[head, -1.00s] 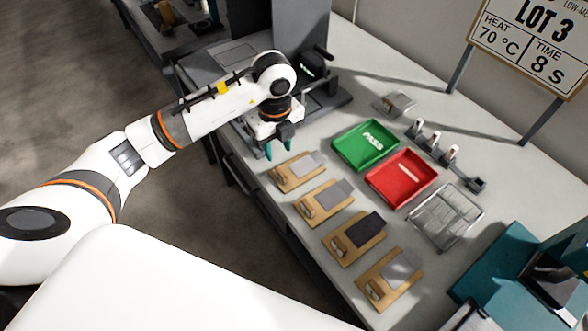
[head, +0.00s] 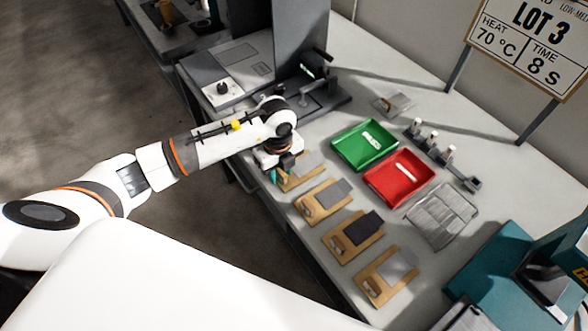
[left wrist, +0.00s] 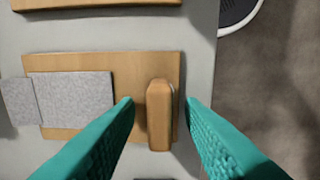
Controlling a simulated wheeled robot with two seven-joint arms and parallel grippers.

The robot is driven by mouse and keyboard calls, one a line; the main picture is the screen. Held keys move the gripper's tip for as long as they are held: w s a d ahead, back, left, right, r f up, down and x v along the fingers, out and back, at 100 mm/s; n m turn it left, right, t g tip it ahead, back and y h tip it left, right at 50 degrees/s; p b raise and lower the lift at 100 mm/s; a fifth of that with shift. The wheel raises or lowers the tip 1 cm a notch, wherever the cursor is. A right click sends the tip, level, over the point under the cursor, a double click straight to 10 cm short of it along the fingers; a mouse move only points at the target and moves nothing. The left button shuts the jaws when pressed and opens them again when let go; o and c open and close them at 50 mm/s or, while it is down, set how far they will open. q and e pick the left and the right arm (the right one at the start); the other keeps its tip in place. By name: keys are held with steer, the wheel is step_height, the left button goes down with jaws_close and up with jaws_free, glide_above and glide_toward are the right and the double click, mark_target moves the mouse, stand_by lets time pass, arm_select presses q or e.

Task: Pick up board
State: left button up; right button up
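Several wooden boards lie in a row along the table's near edge, each with a grey or dark sheet and a small raised block. My left gripper (head: 279,176) is low over the farthest board (head: 291,185) and partly covers it. In the left wrist view, my left gripper (left wrist: 158,103) is open, its teal fingers on either side of that board's rounded wooden block (left wrist: 160,122). A grey speckled sheet (left wrist: 72,98) lies on the board. My right gripper is not in view.
A green tray (head: 345,153) and a red tray (head: 380,187) stand behind the boards. A wire rack (head: 441,216) lies to their right. A dark-based press (head: 325,98) stands at the back, and a teal machine (head: 490,270) at the right.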

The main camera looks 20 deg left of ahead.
arm_select(q)
jaws_close()
steer(key=shift+r, duration=0.1)
